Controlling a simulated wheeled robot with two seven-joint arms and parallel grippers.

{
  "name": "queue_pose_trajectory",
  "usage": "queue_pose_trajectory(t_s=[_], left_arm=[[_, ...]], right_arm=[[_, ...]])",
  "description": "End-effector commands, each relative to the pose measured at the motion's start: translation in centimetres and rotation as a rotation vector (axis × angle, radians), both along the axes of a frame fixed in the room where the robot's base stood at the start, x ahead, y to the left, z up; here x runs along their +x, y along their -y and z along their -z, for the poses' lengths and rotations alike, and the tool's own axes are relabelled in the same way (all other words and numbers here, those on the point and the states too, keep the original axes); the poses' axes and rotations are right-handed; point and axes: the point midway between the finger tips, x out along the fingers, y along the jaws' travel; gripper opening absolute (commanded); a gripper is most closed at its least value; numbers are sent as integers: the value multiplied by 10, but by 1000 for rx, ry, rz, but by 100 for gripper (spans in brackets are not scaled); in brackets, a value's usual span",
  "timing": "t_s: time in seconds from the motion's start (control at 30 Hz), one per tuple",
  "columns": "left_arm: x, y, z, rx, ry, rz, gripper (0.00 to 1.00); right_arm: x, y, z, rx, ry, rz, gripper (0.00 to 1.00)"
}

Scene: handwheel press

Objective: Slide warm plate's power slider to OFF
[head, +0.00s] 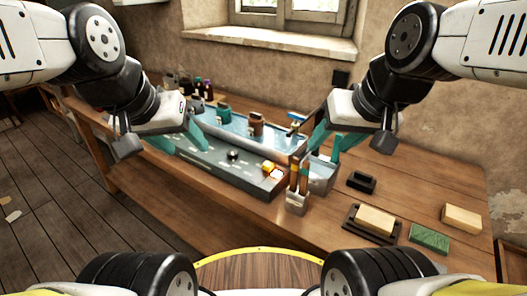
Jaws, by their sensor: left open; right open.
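The warm plate appears to be the long dark grey panel (213,157) with pale markings along the front of the bench. A black knob (233,155) sits on its middle. A small yellow-orange part (268,167) is near its right end, beside a small reddish-white patch; I cannot tell whether this is the power slider or its position. My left gripper (188,146) is open, with teal fingers over the panel's left part. My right gripper (320,152) is open, to the right of the yellow part, above a grey metal container (322,174). Neither holds anything visible.
A blue-lined tray (240,133) with brown and green items lies behind the panel. A holder (297,201) with upright brown handles stands close to the panel's right end. Blocks (375,220) and a green pad (429,238) lie right. Bare wood shows at the front.

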Motion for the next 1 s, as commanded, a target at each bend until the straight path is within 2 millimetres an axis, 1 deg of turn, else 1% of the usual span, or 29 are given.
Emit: queue_pose_trajectory(t_s=[0.5,0.57,0.63,0.67,0.77,0.87,1.0], left_arm=[[0,0,0,0,0,0,55],[0,0,0,0,0,0,55],[0,0,0,0,0,0,55],[0,0,0,0,0,0,55],[0,0,0,0,0,0,55],[0,0,0,0,0,0,55],[0,0,0,0,0,0,55]], right_arm=[[0,0,0,-1,-1,0,49],[3,0,0,-10,-7,-9,49],[11,-1,-1,-34,-22,-29,49],[16,-2,-1,-51,-33,-43,49],[39,-7,1,-123,-81,-114,49],[70,-15,6,-205,-140,-211,49],[115,-32,22,-300,-216,-358,49]])
